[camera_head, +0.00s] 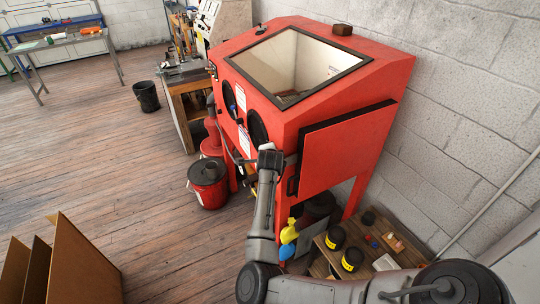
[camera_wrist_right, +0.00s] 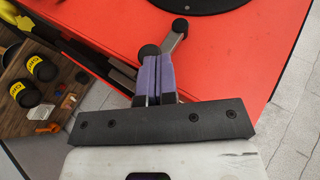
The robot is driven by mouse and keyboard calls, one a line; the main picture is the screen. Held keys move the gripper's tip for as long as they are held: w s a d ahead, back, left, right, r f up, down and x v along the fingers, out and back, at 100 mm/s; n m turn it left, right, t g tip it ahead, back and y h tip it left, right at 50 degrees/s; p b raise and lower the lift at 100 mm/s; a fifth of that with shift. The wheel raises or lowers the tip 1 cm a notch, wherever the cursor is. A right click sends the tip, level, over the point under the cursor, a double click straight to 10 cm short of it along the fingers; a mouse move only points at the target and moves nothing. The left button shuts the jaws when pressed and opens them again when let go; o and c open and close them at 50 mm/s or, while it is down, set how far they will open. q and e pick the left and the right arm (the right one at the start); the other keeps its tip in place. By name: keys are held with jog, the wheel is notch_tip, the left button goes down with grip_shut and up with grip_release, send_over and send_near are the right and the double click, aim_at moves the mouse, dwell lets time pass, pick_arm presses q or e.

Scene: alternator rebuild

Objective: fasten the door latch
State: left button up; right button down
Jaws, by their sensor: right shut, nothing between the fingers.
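The red blasting cabinet (camera_head: 300,105) stands against the wall. Its red side door (camera_head: 345,150) has a dark edge and lies at or close to the cabinet's side; I cannot tell whether it is fully closed. In the right wrist view, the latch (camera_wrist_right: 172,42) is a short grey lever with round black ends, over the red cabinet face. My right gripper (camera_wrist_right: 155,62), with purple fingers, is shut and empty, its tips right at the latch's lower end; I cannot tell if they touch. In the head view, my right gripper (camera_head: 290,159) is at the door's front edge. My left gripper is out of view.
A low wooden shelf (camera_head: 322,262) with black yellow-labelled jars (camera_head: 352,259) stands below the door. A yellow spray bottle (camera_head: 289,231) is beside it. A red bucket (camera_head: 208,183) stands by the cabinet's front. Cardboard (camera_head: 70,265) is at lower left. The wooden floor (camera_head: 110,180) is largely clear.

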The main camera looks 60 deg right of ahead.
jog(key=shift+r, duration=0.15)
jog(key=d+r+p+v, duration=0.1)
jog(key=p+v, duration=0.1)
jog(key=v, duration=1)
jog(key=shift+w+a+r, duration=0.15)
jog(key=shift+a+r, duration=0.15)
jog(key=shift+r, duration=0.2)
